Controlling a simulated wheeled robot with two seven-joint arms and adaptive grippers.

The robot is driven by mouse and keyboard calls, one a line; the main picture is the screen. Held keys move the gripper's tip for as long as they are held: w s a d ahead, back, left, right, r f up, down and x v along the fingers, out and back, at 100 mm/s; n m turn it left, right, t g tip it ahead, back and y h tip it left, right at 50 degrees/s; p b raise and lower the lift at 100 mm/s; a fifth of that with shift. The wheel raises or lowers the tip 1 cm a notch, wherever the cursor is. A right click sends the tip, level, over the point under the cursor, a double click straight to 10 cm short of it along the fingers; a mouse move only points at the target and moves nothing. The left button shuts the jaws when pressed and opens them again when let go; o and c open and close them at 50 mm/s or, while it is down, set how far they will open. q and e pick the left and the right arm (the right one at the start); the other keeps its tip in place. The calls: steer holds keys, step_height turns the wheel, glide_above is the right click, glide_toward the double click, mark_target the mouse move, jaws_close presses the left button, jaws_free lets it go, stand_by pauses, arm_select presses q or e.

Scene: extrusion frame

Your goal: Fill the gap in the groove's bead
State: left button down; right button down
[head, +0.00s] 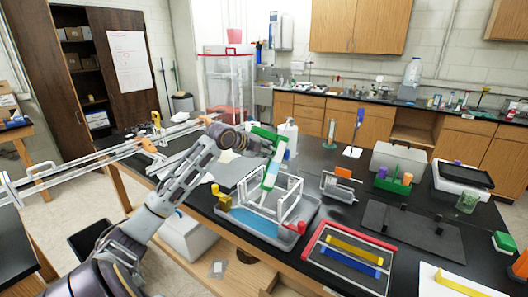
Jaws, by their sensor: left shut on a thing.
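My left gripper (252,143) is shut on a long green-and-white tube (271,165) with a pale teal band. The tube is tilted, and its lower green end points down over the white extrusion frame (291,205). The frame stands in a grey tray (306,237) on the black table. I cannot tell whether the tube's tip touches the frame. The groove, its bead and any gap are too small to make out. My right gripper is not in view.
A yellow piece (222,197) sits at the tray's left end. A red-edged tray (347,262) with yellow and blue bars lies right of it. A dark board (412,231), a green block holder (394,182) and a glass jar (467,202) stand farther right.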

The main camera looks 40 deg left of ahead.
arm_select(q)
steer(key=shift+d+r, duration=0.1)
steer(key=shift+d, duration=0.6)
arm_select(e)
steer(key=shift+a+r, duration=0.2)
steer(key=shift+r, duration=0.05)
arm_select(q)
steer(key=shift+w+d+p, duration=0.15)
steer(key=shift+d+p, duration=0.45)
steer(key=shift+d, duration=0.25)
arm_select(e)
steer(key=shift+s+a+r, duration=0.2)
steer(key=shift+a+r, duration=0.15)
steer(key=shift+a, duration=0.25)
arm_select(q)
steer(key=shift+d, duration=0.3)
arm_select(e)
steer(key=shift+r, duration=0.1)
arm_select(q)
steer(key=shift+w+d, duration=0.1)
steer(key=shift+d, duration=0.25)
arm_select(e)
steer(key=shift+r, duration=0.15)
arm_select(q)
steer(key=shift+d+p, duration=0.5)
steer(key=shift+d, duration=0.1)
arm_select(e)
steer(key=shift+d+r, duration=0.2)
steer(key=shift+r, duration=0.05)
